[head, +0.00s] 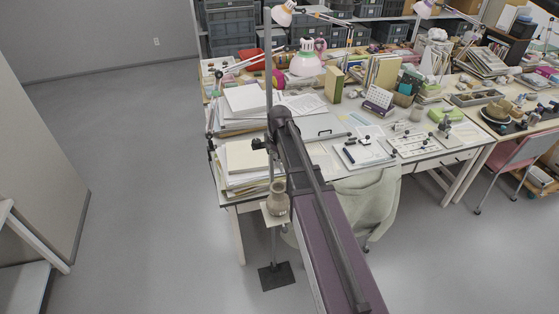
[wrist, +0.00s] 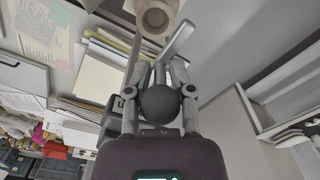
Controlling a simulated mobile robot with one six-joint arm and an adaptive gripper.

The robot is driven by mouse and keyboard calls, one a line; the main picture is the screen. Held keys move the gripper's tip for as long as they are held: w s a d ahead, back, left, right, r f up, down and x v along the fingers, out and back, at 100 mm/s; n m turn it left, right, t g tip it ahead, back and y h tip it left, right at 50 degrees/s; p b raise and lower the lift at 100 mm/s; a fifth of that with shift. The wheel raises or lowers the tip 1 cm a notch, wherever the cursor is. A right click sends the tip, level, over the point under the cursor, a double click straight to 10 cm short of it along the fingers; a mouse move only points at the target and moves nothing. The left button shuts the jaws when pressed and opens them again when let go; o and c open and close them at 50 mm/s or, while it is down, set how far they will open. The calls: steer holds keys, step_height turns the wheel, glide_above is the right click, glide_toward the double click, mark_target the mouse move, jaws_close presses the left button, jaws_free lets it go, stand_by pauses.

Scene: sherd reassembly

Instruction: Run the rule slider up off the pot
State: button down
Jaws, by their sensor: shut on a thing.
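The pot (head: 278,200) is small and brown and stands upright on a small pale shelf on the stand. In the wrist view the pot (wrist: 155,18) shows its round mouth at the top edge. The rule slider's dark round knob (wrist: 160,103) sits between the fingers of my gripper (wrist: 160,88), which is shut on it. A grey bar (wrist: 178,43) runs from beyond the knob toward the pot. In the head view the dark slider (head: 262,144) is on the upright pole, above the pot with a gap between them. My arm hides part of it.
The stand's dark square base (head: 277,276) is on the floor, and its pole (head: 268,70) rises beside the table. Stacks of paper (head: 245,158) lie on the table close to the pole. A draped chair (head: 368,205) is to the right. Floor at the left is clear.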

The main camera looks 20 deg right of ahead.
steer(key=c, duration=0.7)
jaws_free()
steer(key=shift+f, duration=0.2)
step_height(320, 180, down, 8)
steer(key=b, duration=0.8)
steer(key=shift+f+b, duration=0.15)
steer(key=shift+b, duration=0.2)
step_height(320, 180, up, 14)
steer(key=p, duration=1.4)
steer(key=shift+r, duration=0.2)
steer(key=shift+s+a+f+b, duration=0.2)
steer(key=shift+s+f+b, duration=0.3)
steer(key=shift+s+f, duration=0.2)
steer(key=s+a+f+m+b, duration=0.2)
steer(key=s+f+b, duration=0.4)
steer(key=s, duration=0.3)
steer(key=s+a+f+m+b, duration=0.3)
steer(key=s+f+m+b, duration=0.1)
steer(key=s+f+b, duration=0.3)
steer(key=shift+s+m, duration=0.4)
steer(key=shift+s, duration=0.55)
